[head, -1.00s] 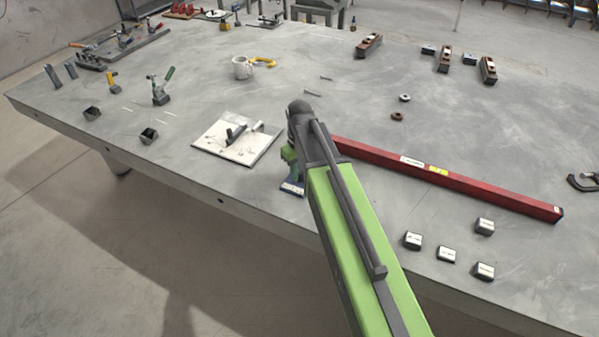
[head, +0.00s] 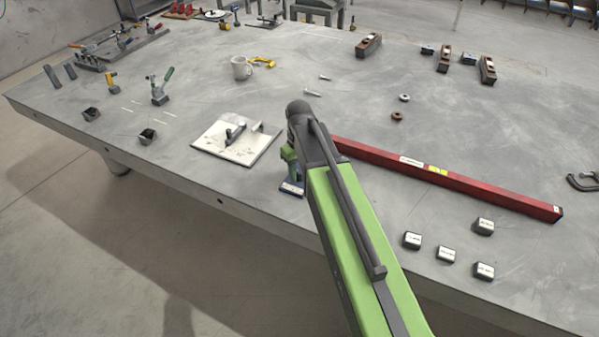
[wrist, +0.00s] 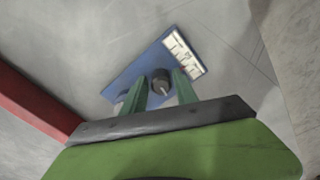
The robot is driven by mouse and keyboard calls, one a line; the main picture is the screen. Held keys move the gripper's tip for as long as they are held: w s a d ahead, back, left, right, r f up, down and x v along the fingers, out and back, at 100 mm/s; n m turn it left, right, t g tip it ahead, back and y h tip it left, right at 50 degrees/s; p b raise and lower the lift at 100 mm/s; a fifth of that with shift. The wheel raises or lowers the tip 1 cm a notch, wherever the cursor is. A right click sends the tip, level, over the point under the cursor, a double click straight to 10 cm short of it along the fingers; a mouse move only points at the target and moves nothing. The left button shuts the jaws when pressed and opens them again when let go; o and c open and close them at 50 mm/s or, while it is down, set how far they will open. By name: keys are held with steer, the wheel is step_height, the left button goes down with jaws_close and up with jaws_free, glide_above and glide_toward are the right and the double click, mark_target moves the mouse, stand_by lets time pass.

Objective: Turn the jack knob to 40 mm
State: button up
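The jack's blue base (wrist: 133,75) lies on the table in the wrist view, with a white marked scale label (wrist: 182,53) along one side. The dark round jack knob (wrist: 160,82), with a light pointer line, stands in the middle of it. My gripper (wrist: 161,88) has its two green fingers apart, one on each side of the knob. I cannot tell whether they touch it. The scale marks are too blurred to read. In the head view my arm hides most of the jack; the blue base (head: 291,189) shows below my gripper (head: 290,170).
A red bar (head: 450,178) lies just right of my arm. A white plate (head: 225,149) with a dark handle lies to the left. Several small labelled blocks (head: 446,254) sit at the front right. The table's front edge (head: 220,200) is close to the jack.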

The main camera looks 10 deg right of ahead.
mark_target(299, 171)
steer(key=shift+s+a, duration=0.1)
steer(key=shift+a, duration=0.05)
steer(key=m, duration=0.4)
steer(key=shift+m, duration=0.4)
steer(key=m, duration=1.3)
steer(key=shift+m, duration=0.3)
step_height(299, 171, up, 18)
steer(key=p, duration=1.8)
steer(key=s+d+f+n+b, duration=0.1)
steer(key=s+d+n, duration=0.1)
steer(key=s+n, duration=0.3)
steer(key=s+d+f+n+b, duration=0.1)
steer(key=s+f+n+b, duration=0.1)
steer(key=s+n, duration=0.4)
steer(key=shift+d+n, duration=0.4)
steer(key=shift+n, duration=0.7)
